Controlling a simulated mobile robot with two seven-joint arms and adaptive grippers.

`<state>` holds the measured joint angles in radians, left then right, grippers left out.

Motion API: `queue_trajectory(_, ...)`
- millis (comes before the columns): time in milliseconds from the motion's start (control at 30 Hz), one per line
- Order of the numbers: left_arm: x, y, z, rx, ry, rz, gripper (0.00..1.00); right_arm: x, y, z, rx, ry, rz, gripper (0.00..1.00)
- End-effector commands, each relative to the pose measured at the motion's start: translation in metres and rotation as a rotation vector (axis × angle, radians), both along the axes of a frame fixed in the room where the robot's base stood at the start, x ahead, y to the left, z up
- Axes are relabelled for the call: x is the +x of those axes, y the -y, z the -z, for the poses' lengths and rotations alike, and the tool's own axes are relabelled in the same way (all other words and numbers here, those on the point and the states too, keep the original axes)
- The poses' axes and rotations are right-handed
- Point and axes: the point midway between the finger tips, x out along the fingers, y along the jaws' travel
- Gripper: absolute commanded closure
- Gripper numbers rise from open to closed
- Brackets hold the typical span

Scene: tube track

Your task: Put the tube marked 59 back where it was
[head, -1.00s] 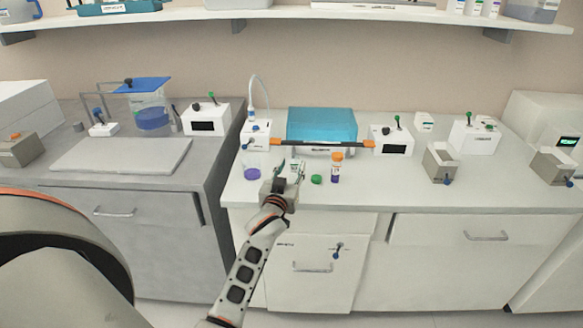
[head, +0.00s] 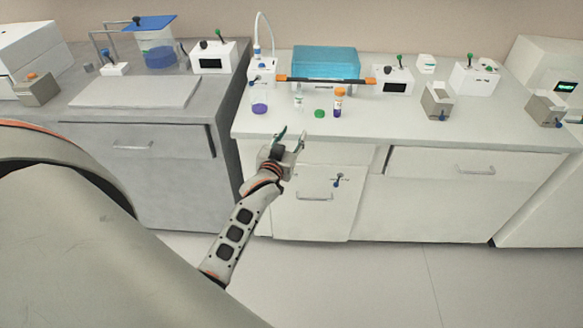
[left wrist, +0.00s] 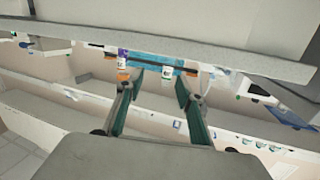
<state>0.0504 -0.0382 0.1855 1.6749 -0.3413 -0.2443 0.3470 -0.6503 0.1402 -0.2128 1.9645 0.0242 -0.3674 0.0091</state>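A small tube with a pale label (head: 298,101) stands uncapped on the white counter; it also shows in the left wrist view (left wrist: 168,71). To its right stands an orange-capped tube with purple contents (head: 339,103), also in the left wrist view (left wrist: 122,63). A green cap (head: 319,114) lies between them. I cannot read the number on either tube. My left gripper (head: 290,140) is in front of the counter edge, apart from the tubes. In the left wrist view its fingers (left wrist: 158,82) are spread with nothing between them. My right gripper is not in view.
A grey box (head: 438,101) stands right. The counter front right of the tubes is clear.

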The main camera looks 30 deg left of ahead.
Motion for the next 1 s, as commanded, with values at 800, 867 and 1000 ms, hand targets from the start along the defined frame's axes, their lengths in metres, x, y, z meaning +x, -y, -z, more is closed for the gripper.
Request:
queue_trajectory(800, -0.314, 0.207, 0.201, 0.053, -0.543, 0.518, 0.63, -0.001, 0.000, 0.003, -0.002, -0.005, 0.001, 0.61)
queue_trajectory(867, -0.314, 0.207, 0.201, 0.053, -0.543, 0.518, 0.63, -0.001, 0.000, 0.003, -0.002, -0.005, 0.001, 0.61)
queue_trajectory(1000, -0.314, 0.207, 0.201, 0.053, -0.543, 0.517, 0.63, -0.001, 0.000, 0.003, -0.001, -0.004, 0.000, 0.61)
